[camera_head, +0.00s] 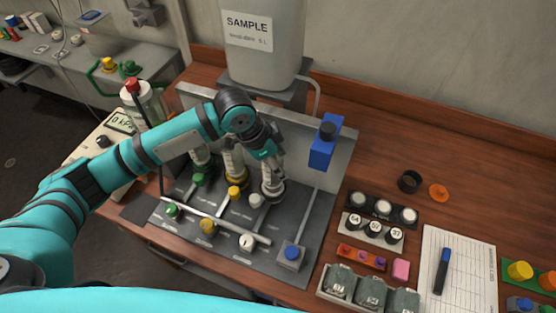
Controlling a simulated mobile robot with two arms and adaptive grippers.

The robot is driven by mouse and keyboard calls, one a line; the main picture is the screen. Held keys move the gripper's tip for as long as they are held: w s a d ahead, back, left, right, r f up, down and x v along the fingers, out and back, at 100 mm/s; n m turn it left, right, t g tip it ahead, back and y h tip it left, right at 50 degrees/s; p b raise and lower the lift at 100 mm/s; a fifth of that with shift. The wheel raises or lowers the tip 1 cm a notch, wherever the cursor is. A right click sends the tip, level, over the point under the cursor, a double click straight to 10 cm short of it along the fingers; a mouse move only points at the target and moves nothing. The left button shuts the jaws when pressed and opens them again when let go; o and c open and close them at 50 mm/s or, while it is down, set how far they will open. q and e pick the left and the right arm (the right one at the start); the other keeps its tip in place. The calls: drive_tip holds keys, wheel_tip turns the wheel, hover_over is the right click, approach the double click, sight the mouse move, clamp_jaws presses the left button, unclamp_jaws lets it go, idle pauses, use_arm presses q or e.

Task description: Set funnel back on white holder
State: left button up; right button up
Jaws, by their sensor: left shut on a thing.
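My left gripper (270,152) reaches in from the left and points down, shut on the upper part of the pale funnel (272,181). The funnel is upright at the right end of a row on the grey rack (310,205), above the white-marked place. I cannot tell whether it rests in the white holder or hangs just above it; the holder is largely hidden below it. A yellow-collared funnel (235,170) and a green-marked one (200,160) stand to its left, partly behind my arm. My right gripper is not in view.
A large SAMPLE tank (265,60) stands behind the rack. A blue box on a post (323,150) is close right of the gripper. A metal bar (215,220) and coloured knobs lie in front. Jars, a notepad and a marker (441,272) occupy the right.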

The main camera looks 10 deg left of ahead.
use_arm(q)
drive_tip(key=shift+f+p, duration=0.25)
drive_tip(key=shift+p, duration=0.05)
idle(0.5)
drive_tip(key=shift+p, duration=0.5)
idle(0.5)
drive_tip(key=o, duration=1.4)
drive_tip(key=shift+c, duration=0.2)
drive_tip(key=shift+o, duration=0.3)
drive_tip(key=o, duration=0.3)
drive_tip(key=shift+o, duration=0.2)
drive_tip(key=shift+r, duration=0.1)
